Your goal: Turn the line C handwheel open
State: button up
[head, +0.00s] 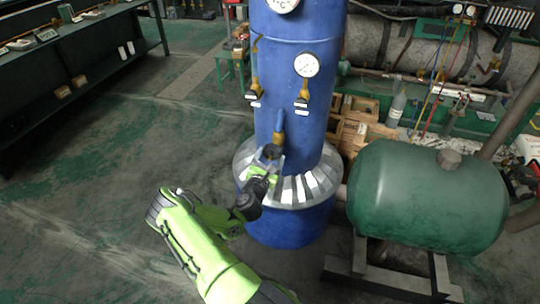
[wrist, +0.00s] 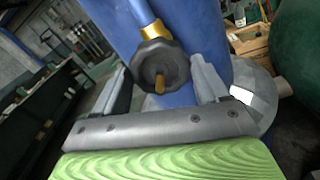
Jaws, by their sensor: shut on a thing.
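A black lobed handwheel (wrist: 152,62) with a brass stem end sits on a brass valve, below a blue pipe on the blue column (head: 292,130). The handwheel (head: 272,151) also shows in the head view, low on the column and partly covered by my gripper (head: 267,160). In the wrist view my gripper (wrist: 160,70) has one grey finger on each side of the handwheel and is shut on it. I can read no line letter on this valve.
A green tank (head: 430,195) stands at right. The floor (head: 100,190) at left is clear.

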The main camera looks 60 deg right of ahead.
jog(key=shift+n, duration=0.5)
jog(key=o, duration=1.1)
jog(key=shift+c, duration=0.2)
jog(key=shift+a, duration=0.1)
jog(key=s+a, duration=0.1)
jog(key=a, duration=0.5)
jog(key=shift+a, duration=0.35)
